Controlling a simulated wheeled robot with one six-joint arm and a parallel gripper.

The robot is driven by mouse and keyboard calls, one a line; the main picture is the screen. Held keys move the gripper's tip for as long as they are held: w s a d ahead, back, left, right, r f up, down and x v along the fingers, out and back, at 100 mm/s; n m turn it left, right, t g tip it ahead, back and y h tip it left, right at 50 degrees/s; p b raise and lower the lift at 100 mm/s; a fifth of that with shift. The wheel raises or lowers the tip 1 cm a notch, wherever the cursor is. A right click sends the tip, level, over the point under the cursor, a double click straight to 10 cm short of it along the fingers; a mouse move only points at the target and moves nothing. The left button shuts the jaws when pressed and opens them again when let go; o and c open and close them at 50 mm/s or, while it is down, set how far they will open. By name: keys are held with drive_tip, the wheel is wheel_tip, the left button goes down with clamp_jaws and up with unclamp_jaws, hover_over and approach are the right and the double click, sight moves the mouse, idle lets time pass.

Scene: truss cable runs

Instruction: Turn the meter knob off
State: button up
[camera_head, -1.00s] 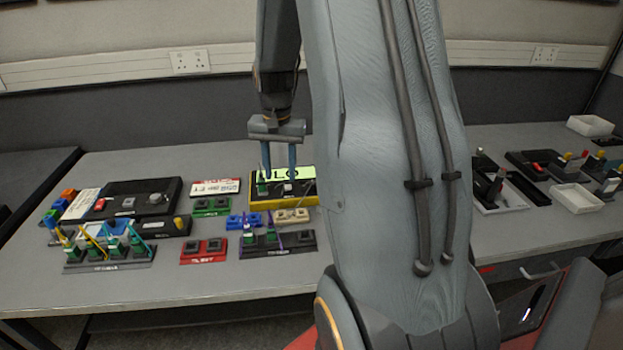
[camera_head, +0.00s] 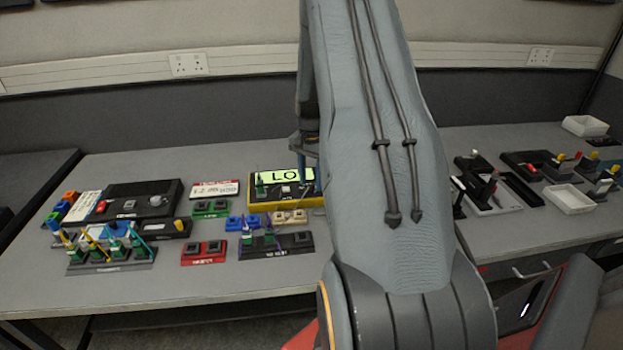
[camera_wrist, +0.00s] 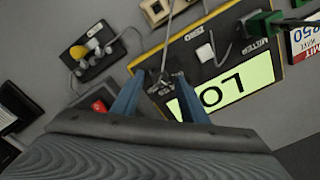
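The meter (camera_head: 262,204) is a yellow-edged black box on the table, with a green display (camera_head: 286,176) reading "LO". In the wrist view the meter (camera_wrist: 256,48) is upside down, with its display (camera_wrist: 230,88) below. A small pale square part (camera_wrist: 205,52) is on its face; I cannot tell whether it is the knob. A green plug (camera_wrist: 262,24) stands at the far end. My gripper (camera_wrist: 160,76) is over the near end, its blue fingers apart around or above a dark part (camera_wrist: 160,84) with a cable. Contact is unclear. In the head view my arm mostly hides the gripper.
A black holder with a yellow part (camera_wrist: 80,52) and a red part (camera_wrist: 100,106) lie left of my fingers in the wrist view. Coloured socket blocks, including a red one (camera_head: 203,252), and a rack of plugs (camera_head: 112,258) crowd the table.

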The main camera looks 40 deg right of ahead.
drive_tip(key=shift+f, duration=0.3)
clamp_jaws()
drive_tip(key=n, duration=0.3)
drive_tip(key=shift+n, duration=0.4)
drive_tip(key=shift+n+b, duration=0.3)
drive_tip(key=shift+n, duration=1.6)
